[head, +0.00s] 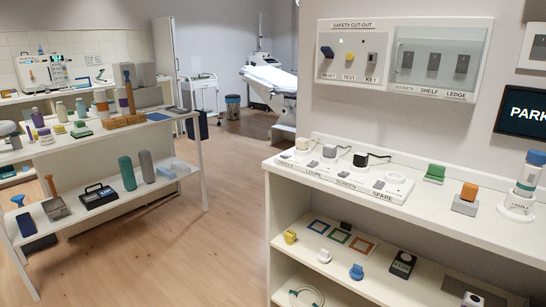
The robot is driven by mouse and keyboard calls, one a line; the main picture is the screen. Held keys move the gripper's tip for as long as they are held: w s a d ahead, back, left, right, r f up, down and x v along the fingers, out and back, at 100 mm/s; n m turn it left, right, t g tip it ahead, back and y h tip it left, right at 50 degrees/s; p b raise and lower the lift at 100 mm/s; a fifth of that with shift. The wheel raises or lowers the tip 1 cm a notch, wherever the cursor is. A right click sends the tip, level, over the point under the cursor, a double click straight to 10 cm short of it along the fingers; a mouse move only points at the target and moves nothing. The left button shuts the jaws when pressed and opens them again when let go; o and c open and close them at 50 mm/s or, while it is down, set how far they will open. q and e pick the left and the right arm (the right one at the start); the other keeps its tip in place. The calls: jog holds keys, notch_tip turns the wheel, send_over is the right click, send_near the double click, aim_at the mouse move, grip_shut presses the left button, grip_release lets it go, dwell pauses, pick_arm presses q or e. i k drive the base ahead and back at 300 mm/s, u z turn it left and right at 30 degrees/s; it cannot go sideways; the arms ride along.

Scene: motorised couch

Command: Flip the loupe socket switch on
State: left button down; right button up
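A white socket strip (340,172) lies on the right-hand counter, with positions labelled HANDLE, LOUPE, SCREEN and SPARE. The loupe socket switch (312,163) is a small shape just behind the LOUPE label, too small to tell which way it is set. A grey plug (329,152) with a dark cable sits in the strip behind the loupe position. A white plug (303,144) sits to its left and a black plug (360,159) to its right. Neither of my grippers shows in the head view.
Above the strip, a wall panel (403,57) reads SAFETY CUT-OUT and carries several switches. A green block (435,173), an orange-topped block (467,197) and a bottle in a stand (529,178) stand further right on the counter (425,202). Wooden floor (215,240) lies open left of the counter.

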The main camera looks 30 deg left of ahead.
aim_at(312, 165)
jog(key=u, duration=0.15)
jog(key=i, duration=0.95)
jog(key=z, duration=0.45)
